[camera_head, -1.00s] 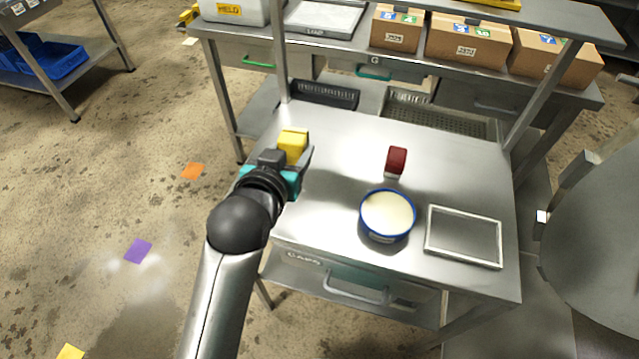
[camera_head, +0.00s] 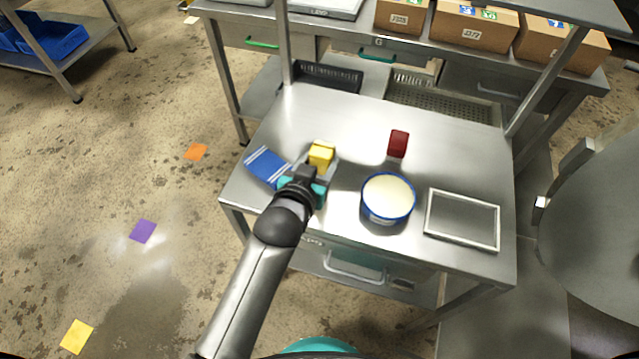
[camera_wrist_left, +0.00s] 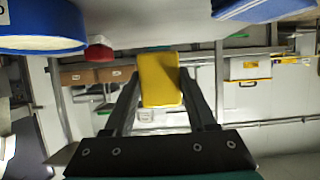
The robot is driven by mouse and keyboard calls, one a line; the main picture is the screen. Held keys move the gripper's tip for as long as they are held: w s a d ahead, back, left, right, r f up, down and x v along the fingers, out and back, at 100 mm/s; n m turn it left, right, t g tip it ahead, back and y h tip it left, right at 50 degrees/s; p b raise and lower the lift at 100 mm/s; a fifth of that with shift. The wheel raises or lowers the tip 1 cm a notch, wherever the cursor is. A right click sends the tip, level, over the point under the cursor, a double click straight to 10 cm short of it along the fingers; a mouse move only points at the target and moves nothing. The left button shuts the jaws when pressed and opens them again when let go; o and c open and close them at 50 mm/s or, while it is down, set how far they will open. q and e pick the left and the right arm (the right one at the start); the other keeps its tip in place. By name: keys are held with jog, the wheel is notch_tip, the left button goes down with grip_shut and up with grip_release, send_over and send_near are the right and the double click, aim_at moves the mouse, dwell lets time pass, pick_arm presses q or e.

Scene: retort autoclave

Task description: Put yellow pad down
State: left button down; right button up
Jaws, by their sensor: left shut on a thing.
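The yellow pad (camera_head: 321,154) is held between the fingers of my left gripper (camera_head: 318,166), over the left half of the steel table (camera_head: 345,110). In the left wrist view the yellow pad (camera_wrist_left: 160,80) sits between the two fingertips, and the gripper is shut on it. Whether the pad touches the table cannot be told. A blue striped cloth (camera_head: 267,166) lies to the left of the gripper. A blue-rimmed tub with cream contents (camera_head: 388,197) stands to its right. My right gripper is not in view.
A dark red block (camera_head: 398,144) stands behind the tub. An empty rectangular frame (camera_head: 462,219) lies at the table's right. A shelf post (camera_head: 284,45) rises at the back left. Cardboard boxes (camera_head: 475,27) stand on the back bench. The table's back middle is clear.

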pick_arm(q)
notch_tip(320, 180, down, 3)
jog(key=shift+r+b, duration=0.1)
jog(key=shift+b, duration=0.2)
jog(key=shift+f+b, duration=0.6)
jog(key=shift+f, duration=1.25)
jog(key=shift+f, duration=0.15)
jog(key=shift+c, duration=1)
grip_release()
